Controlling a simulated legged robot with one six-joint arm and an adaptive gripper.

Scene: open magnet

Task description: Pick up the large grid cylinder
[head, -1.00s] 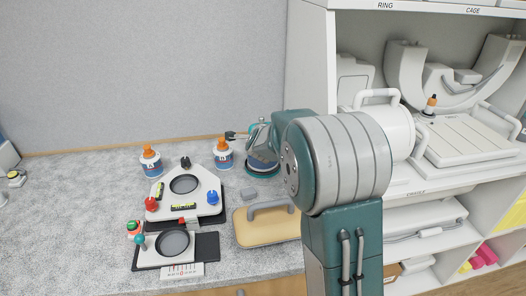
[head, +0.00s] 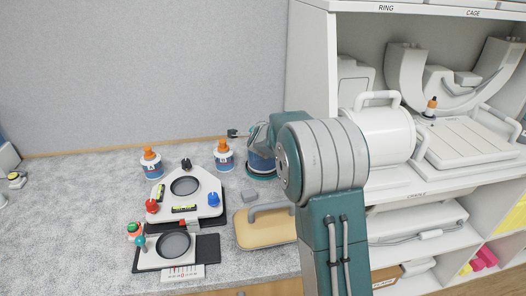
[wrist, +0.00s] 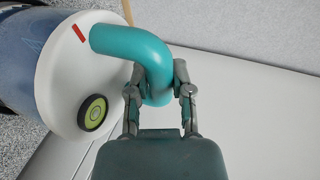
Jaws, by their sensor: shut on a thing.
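The large grid cylinder (wrist: 22,50) shows in the wrist view as a blue see-through body with a white end cap, a bent teal handle (wrist: 135,45), a red mark and a round green level. My gripper (wrist: 160,92) is shut on the teal handle, with one finger on each side. In the head view the blue cylinder (head: 262,162) is at the back right of the counter, with a teal rim at its bottom. My arm hides its right side and top. I cannot tell if it touches the counter.
Two orange-capped bottles (head: 151,164) (head: 223,155) stand left of the cylinder. A white levelling plate (head: 186,192) and a tan pad with a grey handle (head: 262,228) lie in front. A white shelf unit (head: 312,60) stands right. The left counter is mostly clear.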

